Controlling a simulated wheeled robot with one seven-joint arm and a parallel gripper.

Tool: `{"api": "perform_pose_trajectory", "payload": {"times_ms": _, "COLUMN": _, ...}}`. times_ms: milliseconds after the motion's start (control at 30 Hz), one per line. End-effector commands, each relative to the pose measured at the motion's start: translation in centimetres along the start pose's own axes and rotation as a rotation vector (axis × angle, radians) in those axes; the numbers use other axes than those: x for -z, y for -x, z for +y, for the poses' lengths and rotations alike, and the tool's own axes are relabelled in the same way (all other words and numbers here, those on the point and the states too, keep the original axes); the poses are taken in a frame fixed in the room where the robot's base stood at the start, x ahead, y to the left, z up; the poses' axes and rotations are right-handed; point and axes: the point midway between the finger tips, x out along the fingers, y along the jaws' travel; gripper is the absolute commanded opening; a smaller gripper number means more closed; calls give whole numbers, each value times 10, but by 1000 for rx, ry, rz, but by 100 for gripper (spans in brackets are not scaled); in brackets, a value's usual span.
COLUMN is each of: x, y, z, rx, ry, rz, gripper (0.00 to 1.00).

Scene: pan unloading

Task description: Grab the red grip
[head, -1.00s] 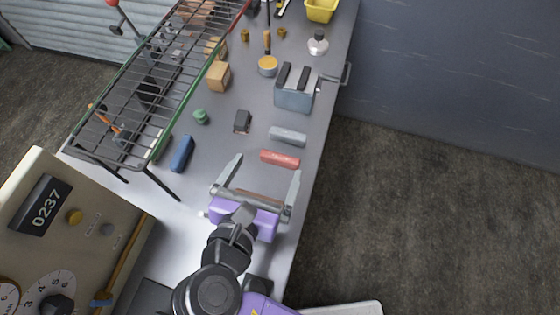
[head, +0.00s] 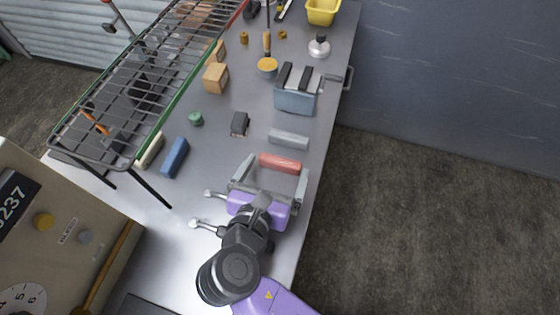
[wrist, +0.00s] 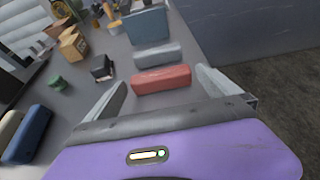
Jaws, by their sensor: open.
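The red grip (head: 281,163) is a short red bar lying on the grey table. It also shows in the wrist view (wrist: 161,79), just ahead of and between my fingers. My gripper (head: 273,171) is purple with two grey fingers. It is open and empty, with one finger to the left of the red grip and one to the right. From these views I cannot tell how high the fingers are above the table.
A grey bar (head: 288,139) lies just beyond the red grip. A blue bar (head: 175,157) lies to the left near a wire rack (head: 137,90). A dark block (head: 240,123) and a blue-grey box (head: 296,97) stand farther back. The table's right edge is close.

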Motion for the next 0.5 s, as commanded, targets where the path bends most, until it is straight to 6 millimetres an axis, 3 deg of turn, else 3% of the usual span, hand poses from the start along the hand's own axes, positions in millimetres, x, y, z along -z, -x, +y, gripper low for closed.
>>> {"api": "perform_pose_trajectory", "payload": {"times_ms": 133, "x": 0, "y": -14, "z": 0, "rx": 0, "ry": -1, "rz": 0, "gripper": 100}}
{"api": "perform_pose_trajectory", "payload": {"times_ms": 367, "x": 0, "y": -16, "z": 0, "rx": -1, "ry": -2, "rz": 0, "gripper": 100}}
{"api": "perform_pose_trajectory", "payload": {"times_ms": 400, "x": 0, "y": -16, "z": 0, "rx": -1, "ry": -2, "rz": 0, "gripper": 98}}
{"api": "perform_pose_trajectory", "payload": {"times_ms": 500, "x": 0, "y": -16, "z": 0, "rx": -1, "ry": -2, "rz": 0, "gripper": 78}}
